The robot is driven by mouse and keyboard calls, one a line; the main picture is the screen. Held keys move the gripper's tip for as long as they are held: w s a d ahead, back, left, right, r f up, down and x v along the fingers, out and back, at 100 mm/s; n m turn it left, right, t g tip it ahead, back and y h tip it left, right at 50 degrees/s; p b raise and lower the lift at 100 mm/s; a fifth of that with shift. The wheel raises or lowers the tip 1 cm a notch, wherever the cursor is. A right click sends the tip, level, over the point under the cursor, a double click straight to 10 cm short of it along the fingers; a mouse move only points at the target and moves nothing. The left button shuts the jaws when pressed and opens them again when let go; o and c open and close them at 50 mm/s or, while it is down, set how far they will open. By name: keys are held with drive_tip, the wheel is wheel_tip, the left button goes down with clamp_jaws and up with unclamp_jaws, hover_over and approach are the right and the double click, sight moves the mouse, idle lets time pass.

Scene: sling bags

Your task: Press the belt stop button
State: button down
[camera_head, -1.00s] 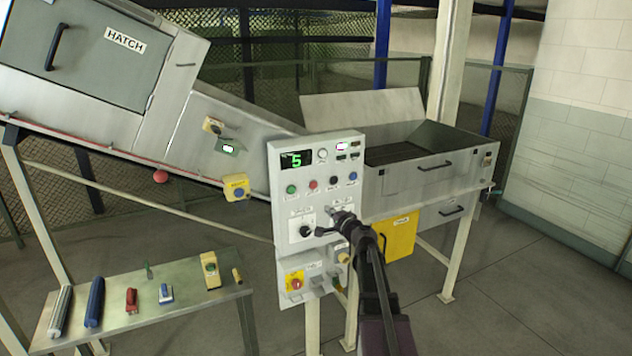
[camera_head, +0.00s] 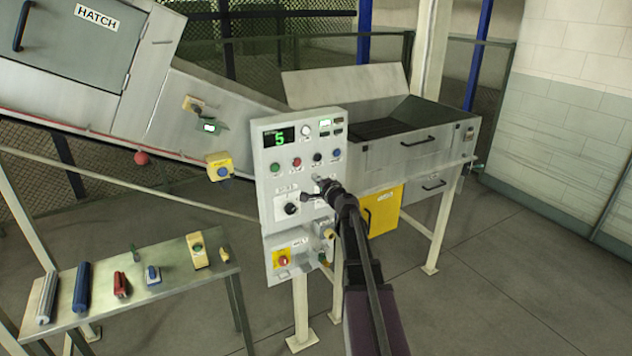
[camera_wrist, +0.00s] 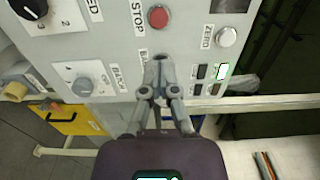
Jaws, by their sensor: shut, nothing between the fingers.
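The grey control panel (camera_head: 267,215) stands mid-picture in the head view, with a green "5" on its display. A row of green, red, black and blue buttons crosses it. The red button (camera_head: 297,163) is second from the left; in the wrist view a red button (camera_wrist: 158,17) has a STOP label beside it. My gripper (camera_head: 322,186) is closed and empty in front of the panel, below the button row. In the wrist view its fingertips (camera_wrist: 158,66) appear apart from the red button and partly cover a label. I cannot tell whether they touch the panel.
A selector knob (camera_head: 291,208) and a red knob on yellow (camera_head: 283,260) sit lower on the panel. The wrist view shows a grey knob (camera_wrist: 82,87) and a white button (camera_wrist: 226,37) nearby. A tool table (camera_head: 110,309) stands left; a yellow box (camera_head: 384,210) hangs right.

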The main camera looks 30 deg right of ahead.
sight(298, 162)
drive_tip(key=w, duration=1.1)
drive_tip(key=shift+a, duration=0.2)
drive_tip(key=shift+w, duration=0.15)
